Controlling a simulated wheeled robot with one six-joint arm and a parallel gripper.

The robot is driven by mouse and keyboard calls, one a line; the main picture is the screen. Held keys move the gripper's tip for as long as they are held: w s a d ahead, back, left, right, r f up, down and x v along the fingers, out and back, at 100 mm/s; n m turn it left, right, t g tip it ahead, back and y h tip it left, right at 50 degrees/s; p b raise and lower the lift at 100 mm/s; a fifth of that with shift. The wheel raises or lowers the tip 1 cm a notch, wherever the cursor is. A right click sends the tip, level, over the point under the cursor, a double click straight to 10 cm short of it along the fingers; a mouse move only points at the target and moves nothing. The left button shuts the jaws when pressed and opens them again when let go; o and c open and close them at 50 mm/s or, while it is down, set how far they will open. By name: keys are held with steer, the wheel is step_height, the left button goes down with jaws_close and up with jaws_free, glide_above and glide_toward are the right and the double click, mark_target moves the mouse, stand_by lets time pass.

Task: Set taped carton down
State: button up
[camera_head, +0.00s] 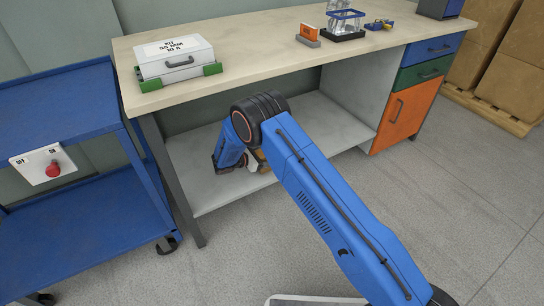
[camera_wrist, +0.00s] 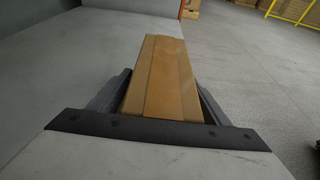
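The taped carton (camera_wrist: 160,75) is a long brown box with a lighter tape strip down its middle, in the wrist view. My gripper (camera_wrist: 163,80) has a dark finger along each long side of it, and both fingers appear to press on it. In the head view my blue arm reaches to the grey lower shelf (camera_head: 205,172) of the workbench; its wrist and arm hide most of the gripper and carton. The shelf also shows in the wrist view (camera_wrist: 60,70). I cannot tell whether the carton touches the shelf.
The workbench top (camera_head: 240,65) stands above the shelf and carries a white case (camera_head: 175,60) and an orange item (camera_head: 308,32). Drawers and an orange door (camera_head: 402,112) bound the shelf on the right. A blue cart (camera_head: 75,215) stands at left. Shelf room shows left of the carton.

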steer(key=shift+s+a+r, duration=0.15)
steer(key=shift+a+r, duration=0.05)
steer(key=v, duration=1.1)
steer(key=shift+s+a, duration=0.15)
steer(key=shift+r, duration=0.15)
